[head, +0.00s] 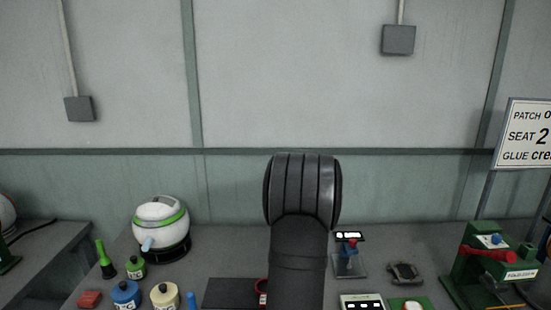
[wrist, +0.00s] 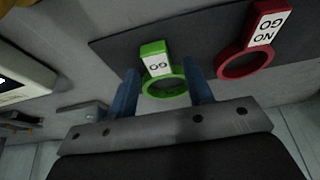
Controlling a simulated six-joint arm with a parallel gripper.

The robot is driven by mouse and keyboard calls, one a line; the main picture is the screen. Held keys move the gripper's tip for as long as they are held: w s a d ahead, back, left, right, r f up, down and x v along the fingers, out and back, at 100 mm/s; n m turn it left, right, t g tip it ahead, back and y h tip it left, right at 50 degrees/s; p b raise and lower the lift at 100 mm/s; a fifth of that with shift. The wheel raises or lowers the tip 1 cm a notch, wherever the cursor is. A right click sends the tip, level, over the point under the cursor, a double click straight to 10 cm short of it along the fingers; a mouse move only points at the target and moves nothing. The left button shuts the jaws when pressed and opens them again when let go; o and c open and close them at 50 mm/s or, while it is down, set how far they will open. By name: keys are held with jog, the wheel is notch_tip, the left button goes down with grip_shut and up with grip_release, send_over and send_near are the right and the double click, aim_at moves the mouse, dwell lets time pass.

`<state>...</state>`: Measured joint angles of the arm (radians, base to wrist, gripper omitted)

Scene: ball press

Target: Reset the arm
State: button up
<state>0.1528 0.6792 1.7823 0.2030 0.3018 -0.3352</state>
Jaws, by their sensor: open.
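My arm (head: 298,225) rises in the middle of the head view and hides my gripper there. In the wrist view my gripper (wrist: 162,76) shows two blue fingers standing apart. A green ring gauge marked GO (wrist: 153,50) appears between and just beyond the fingers, its ring near their tips. I cannot tell whether the fingers touch it. A red ring gauge marked NO GO (wrist: 233,68) lies to the right on a dark mat (wrist: 115,47). The mat also shows in the head view (head: 228,293), with part of the red gauge (head: 262,284) beside my arm.
At right are a small stand (head: 348,258), a dark device (head: 404,273) and a green press with red handle (head: 487,254). A sign (head: 525,135) hangs above.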

jog(key=v, duration=1.1)
jog(key=x, duration=1.1)
jog(key=shift+w+f, duration=0.1)
jog(key=shift+w, duration=0.15)
jog(key=r, duration=0.4)
jog(key=shift+s+d+r, duration=0.2)
jog(key=shift+s+d, duration=0.05)
jog(key=shift+d, duration=0.05)
jog(key=s+d+r, duration=0.7)
jog(key=d, duration=0.2)
jog(key=s+d+m, duration=0.2)
jog(key=s+d, duration=0.3)
jog(key=d, duration=0.4)
jog(key=s+d+m+h, duration=0.1)
jog(key=s+d+m, duration=0.1)
jog(key=s+d, duration=0.3)
jog(key=s+d+m+h, duration=0.1)
jog(key=s+d, duration=0.4)
jog(key=d, duration=0.7)
jog(key=shift+s+d+f+m+g, duration=0.2)
jog(key=shift+d+f+m+g, duration=0.15)
jog(key=shift+f+m, duration=0.15)
